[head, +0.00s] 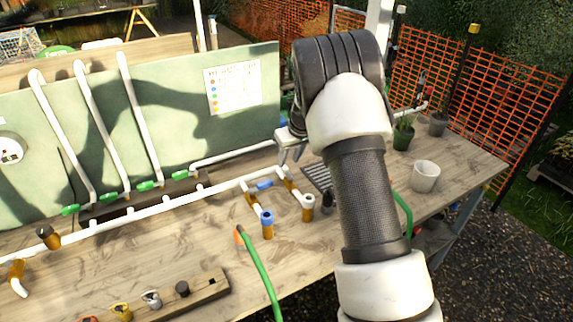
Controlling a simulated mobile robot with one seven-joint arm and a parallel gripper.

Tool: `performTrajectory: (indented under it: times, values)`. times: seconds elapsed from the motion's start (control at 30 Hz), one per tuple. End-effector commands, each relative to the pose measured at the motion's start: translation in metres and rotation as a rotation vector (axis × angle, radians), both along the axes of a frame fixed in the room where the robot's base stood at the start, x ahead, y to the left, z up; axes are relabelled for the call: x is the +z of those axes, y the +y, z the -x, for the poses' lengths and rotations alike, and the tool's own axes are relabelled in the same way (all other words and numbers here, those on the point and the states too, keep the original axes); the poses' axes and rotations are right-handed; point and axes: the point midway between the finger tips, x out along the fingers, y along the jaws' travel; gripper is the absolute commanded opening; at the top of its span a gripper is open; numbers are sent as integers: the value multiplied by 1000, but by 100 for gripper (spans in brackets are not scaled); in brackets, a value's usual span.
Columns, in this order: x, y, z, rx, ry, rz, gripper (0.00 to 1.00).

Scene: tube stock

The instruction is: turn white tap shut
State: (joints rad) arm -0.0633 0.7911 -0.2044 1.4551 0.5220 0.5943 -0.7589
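A fitting with a white collar and brown body (308,206) stands at the right end of the white pipe. It is the likeliest white tap, but I cannot tell how far it is turned. A similar blue-collared fitting (267,222) stands to its left. My gripper (289,160) is above and behind these fittings, near the pipe end, with its fingers pointing down. They look apart and empty. My arm hides part of the gripper and the table behind it.
A wooden block (212,288) with coloured caps lies at the front. A green hose (259,272) crosses the table. A white cup (425,176) and plant pots stand at the right. A green panel (245,90) with pipes rises behind. The front left tabletop has free room.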

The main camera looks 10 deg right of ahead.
Motion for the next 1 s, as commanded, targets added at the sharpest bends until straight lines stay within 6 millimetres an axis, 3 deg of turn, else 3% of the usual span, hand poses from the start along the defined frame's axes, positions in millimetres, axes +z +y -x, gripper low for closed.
performTrajectory:
  times: [0.23, 0.67, 0.87, 1.0]
  values:
    - [-36, 5, -14, 1, 1, 1, 33]
    - [-45, 6, -18, 1, -1, 0, 33]
    - [-45, 6, -18, 0, -1, 0, 1]
    - [-45, 6, -18, 0, -1, 0, 0]
